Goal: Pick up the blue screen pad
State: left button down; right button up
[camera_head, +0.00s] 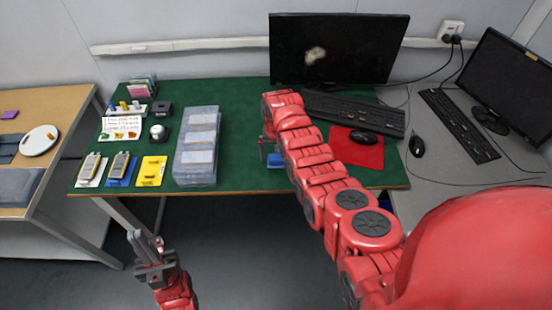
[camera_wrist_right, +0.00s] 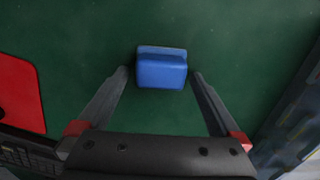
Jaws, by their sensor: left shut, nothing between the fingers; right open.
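The blue screen pad (camera_wrist_right: 161,70) is a small blue block lying on the green mat. In the right wrist view it sits just ahead of and between the fingertips of my right gripper (camera_wrist_right: 161,78), which is open. In the head view the blue pad (camera_head: 275,160) shows only partly, beside my right gripper (camera_head: 268,153) near the mat's front edge. Whether the fingers touch it cannot be told. My left gripper (camera_head: 146,245) is shut and empty, low in front of the table and away from the mat.
The green mat (camera_head: 235,165) is clear around the pad. Stacked clear boxes (camera_head: 197,140) stand to its left. A red mouse pad (camera_head: 362,152) with a black mouse lies to the right. A keyboard (camera_head: 352,112) and monitor (camera_head: 337,48) are behind.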

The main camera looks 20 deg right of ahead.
jog(key=shift+f, duration=0.15)
jog(key=shift+c, duration=0.3)
jog(key=c, duration=1.2)
jog(key=shift+c, duration=0.2)
